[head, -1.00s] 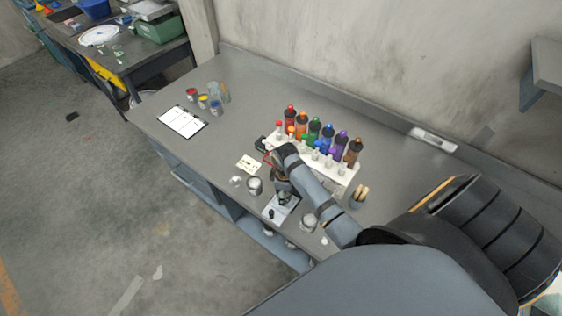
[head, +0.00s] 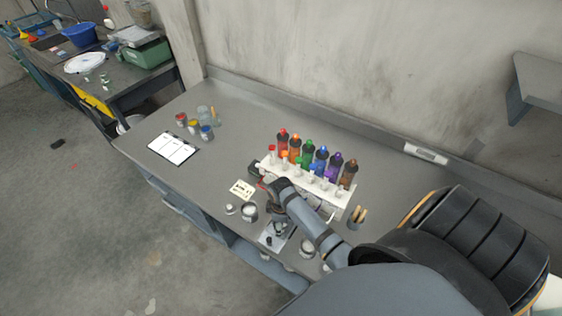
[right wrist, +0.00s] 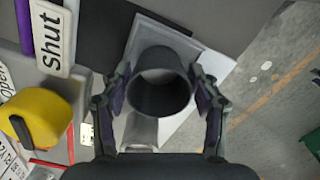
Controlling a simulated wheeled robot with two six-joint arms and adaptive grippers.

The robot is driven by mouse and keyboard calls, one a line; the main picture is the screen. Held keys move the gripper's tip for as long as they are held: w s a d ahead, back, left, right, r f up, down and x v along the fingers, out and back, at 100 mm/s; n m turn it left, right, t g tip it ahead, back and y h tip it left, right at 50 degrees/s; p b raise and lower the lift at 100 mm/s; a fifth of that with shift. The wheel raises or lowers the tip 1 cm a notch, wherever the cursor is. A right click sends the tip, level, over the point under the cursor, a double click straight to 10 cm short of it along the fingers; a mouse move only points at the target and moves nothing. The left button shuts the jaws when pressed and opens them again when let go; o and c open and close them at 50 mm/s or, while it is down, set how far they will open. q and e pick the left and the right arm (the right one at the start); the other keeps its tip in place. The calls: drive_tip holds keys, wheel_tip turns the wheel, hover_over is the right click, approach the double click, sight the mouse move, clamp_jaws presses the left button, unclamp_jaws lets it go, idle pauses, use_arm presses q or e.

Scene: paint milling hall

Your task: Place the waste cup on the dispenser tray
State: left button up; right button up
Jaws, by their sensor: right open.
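The waste cup, a dark grey open-topped cylinder (right wrist: 160,98), stands in the right wrist view on a light square plate (right wrist: 205,70). My right gripper (right wrist: 162,112) is open, with one finger on each side of the cup; I cannot tell whether they touch it. In the head view my right gripper (head: 279,226) is low over that plate (head: 266,239) near the bench's front edge, and the cup is hard to make out. The white dispenser (head: 343,202) with several coloured bottles stands behind it; its tray is not clearly distinguishable. My left gripper is not in view.
Small cans (head: 249,211) and a yellow-white card (head: 242,189) lie close left of my gripper. A cup with wooden sticks (head: 356,218) stands to the right. A clipboard (head: 173,147) and paint jars (head: 206,132) are farther left. The bench's left part is mostly clear.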

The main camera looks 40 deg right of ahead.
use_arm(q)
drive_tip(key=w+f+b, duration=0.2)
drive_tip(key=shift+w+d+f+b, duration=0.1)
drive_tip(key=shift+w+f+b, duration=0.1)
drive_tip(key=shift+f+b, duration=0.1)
use_arm(e)
wheel_tip(320, 180, up, 12)
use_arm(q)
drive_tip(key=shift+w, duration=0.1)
use_arm(e)
drive_tip(key=shift+f, duration=0.1)
